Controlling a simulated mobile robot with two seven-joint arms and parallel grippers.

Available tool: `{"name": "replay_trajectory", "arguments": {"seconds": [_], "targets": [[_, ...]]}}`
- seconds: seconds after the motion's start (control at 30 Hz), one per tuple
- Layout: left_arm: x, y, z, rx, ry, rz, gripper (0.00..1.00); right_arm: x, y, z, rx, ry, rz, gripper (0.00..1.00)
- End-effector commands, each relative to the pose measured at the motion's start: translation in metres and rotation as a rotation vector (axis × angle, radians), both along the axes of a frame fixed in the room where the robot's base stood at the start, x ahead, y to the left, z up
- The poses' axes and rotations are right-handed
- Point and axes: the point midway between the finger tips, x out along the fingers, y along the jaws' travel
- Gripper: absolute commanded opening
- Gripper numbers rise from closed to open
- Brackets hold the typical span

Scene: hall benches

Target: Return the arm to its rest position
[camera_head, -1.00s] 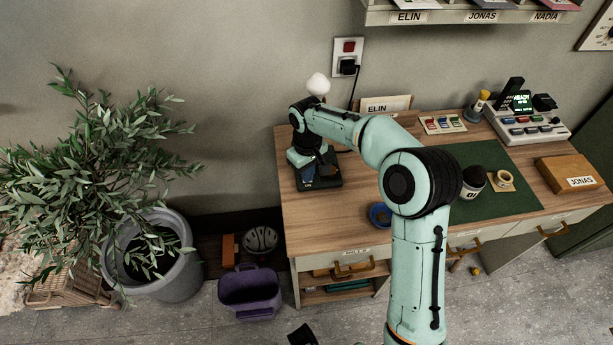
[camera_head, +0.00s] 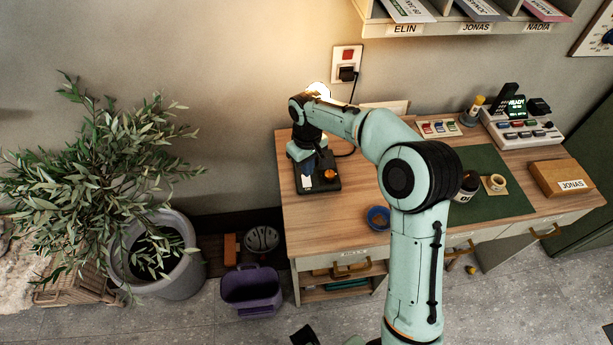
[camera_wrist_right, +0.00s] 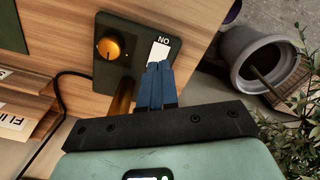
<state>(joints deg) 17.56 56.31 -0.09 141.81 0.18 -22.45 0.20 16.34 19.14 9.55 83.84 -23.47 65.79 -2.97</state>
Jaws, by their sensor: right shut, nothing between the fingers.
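My right arm reaches over the desk from the lower right of the head view. Its right gripper (camera_head: 318,172) points down over the dark base (camera_head: 322,187) of a lamp at the desk's left end. In the right wrist view the blue fingers (camera_wrist_right: 157,66) are together with nothing between them. Their tips are at the lower edge of a lit white switch (camera_wrist_right: 160,50) marked ON; I cannot tell if they touch it. An orange knob (camera_wrist_right: 108,47) is beside it. The glowing lamp head (camera_head: 318,90) shows partly behind my arm.
A shelf (camera_head: 455,27) hangs above. A potted plant (camera_head: 172,262) and purple bin (camera_head: 250,290) stand at left.

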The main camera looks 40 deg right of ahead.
Motion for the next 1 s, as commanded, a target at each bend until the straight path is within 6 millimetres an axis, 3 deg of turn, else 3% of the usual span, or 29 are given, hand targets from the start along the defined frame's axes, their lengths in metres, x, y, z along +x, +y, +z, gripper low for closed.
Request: {"name": "replay_trajectory", "arguments": {"seconds": [0.27,1.0], "targets": [[0.006,0.0,0.018,0.0,-0.007,0.0,0.63,0.0,0.001,0.022,0.001,-0.001,0.001,0.0],[0.002,0.0,0.015,-0.002,0.007,-0.002,0.63,0.0,0.001,0.02,0.001,0.0,0.001,0.0]]}}
